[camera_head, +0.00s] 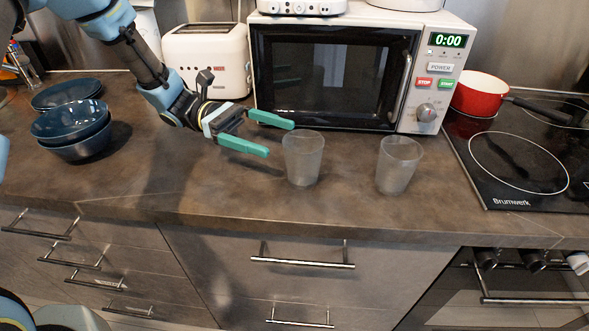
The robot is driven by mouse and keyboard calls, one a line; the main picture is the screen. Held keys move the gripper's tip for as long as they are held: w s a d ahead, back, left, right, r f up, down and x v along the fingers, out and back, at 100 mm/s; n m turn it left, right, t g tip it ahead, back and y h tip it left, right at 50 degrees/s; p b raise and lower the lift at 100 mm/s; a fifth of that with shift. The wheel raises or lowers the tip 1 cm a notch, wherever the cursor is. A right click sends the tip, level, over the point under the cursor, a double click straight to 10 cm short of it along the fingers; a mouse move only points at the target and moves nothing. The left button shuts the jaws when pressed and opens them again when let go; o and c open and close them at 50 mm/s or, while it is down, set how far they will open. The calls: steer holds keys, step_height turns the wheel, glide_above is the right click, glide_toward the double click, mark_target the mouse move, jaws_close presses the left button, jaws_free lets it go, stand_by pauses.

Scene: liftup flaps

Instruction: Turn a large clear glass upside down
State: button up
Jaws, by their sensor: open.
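Two large clear glasses stand on the brown counter (230,200). The left glass (303,160) and the right glass (397,166) both look upright, with the wider end at the top. My gripper (282,138) comes from the upper left with its green fingers spread apart. The fingertips are beside the left glass, close to its upper left side. One finger is nearer the microwave and the other nearer the front. Nothing is between the fingers. Whether a fingertip touches the glass cannot be told from this view.
A microwave (333,75) stands close behind the glasses, with a white toaster (212,60) to its left. Blue bowls (72,122) are stacked at the left. A red pan (479,93) sits on the hob (518,165) at the right. The counter's front strip is clear.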

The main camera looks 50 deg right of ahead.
mark_target(318, 156)
steer(key=shift+w+f+b, duration=0.25)
steer(key=shift+f+b, duration=0.25)
steer(key=shift+f, duration=0.4)
steer(key=p+x, duration=0.1)
steer(key=x, duration=0.2)
steer(key=p+x, duration=0.1)
steer(key=x, duration=0.2)
steer(key=p+x, duration=0.1)
steer(key=x, duration=0.3)
steer(key=shift+r+p, duration=0.3)
steer(key=shift+s+d+f, duration=0.1)
steer(key=shift+s, duration=0.2)
steer(key=c, duration=1.3)
steer(key=shift+c, duration=0.2)
